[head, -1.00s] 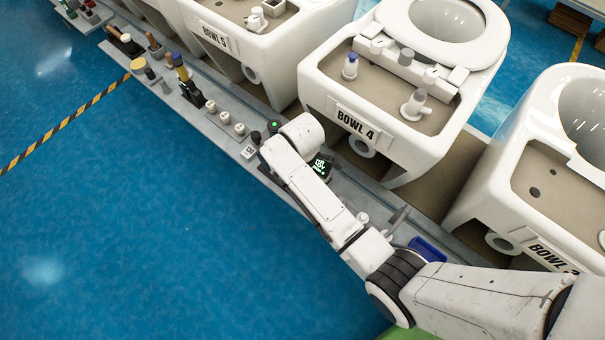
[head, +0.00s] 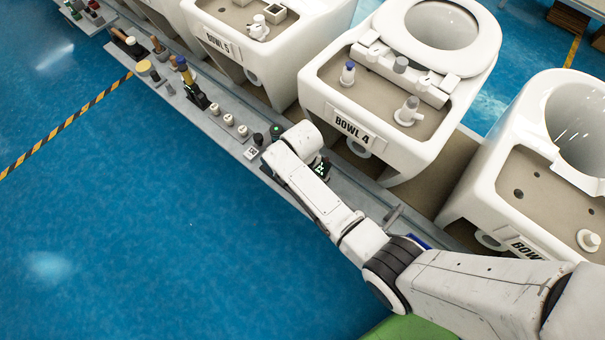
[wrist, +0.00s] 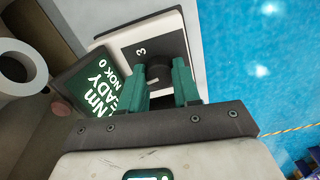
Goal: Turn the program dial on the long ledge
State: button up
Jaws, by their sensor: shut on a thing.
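In the wrist view the program dial is a dark round knob (wrist: 158,72) on a dark and white plate (wrist: 130,40) marked with a 3. My gripper (wrist: 166,70) has two green fingers, one on each side of the knob, and is shut on it. The fingers hide part of the knob and its plate. In the head view my white arm reaches down over the long ledge (head: 232,108); the fingers and dial are hidden behind it.
Several white knobs (head: 228,120) and a blue-topped handle (head: 182,64) line the ledge. The BOWL 4 toilet (head: 385,90) is behind it. Blue floor (head: 120,220) in front is clear.

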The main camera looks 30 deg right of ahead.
jog(key=shift+m, duration=0.6)
jog(key=o, duration=1.1)
jog(key=shift+c, duration=0.2)
notch_tip(320, 180, up, 11)
jog(key=p, duration=0.1)
jog(key=shift+f, duration=0.15)
jog(key=s+d+r, duration=0.2)
jog(key=s, duration=0.5)
jog(key=s+d+r+m, duration=0.1)
jog(key=s+d, duration=0.1)
jog(key=s, duration=0.6)
jog(key=s+d+r+t, duration=0.1)
jog(key=s+d+r, duration=0.1)
jog(key=s, duration=0.6)
jog(key=shift+s+d+r+m, duration=0.15)
jog(key=shift+d+r+m, duration=0.15)
jog(key=shift+d, duration=0.3)
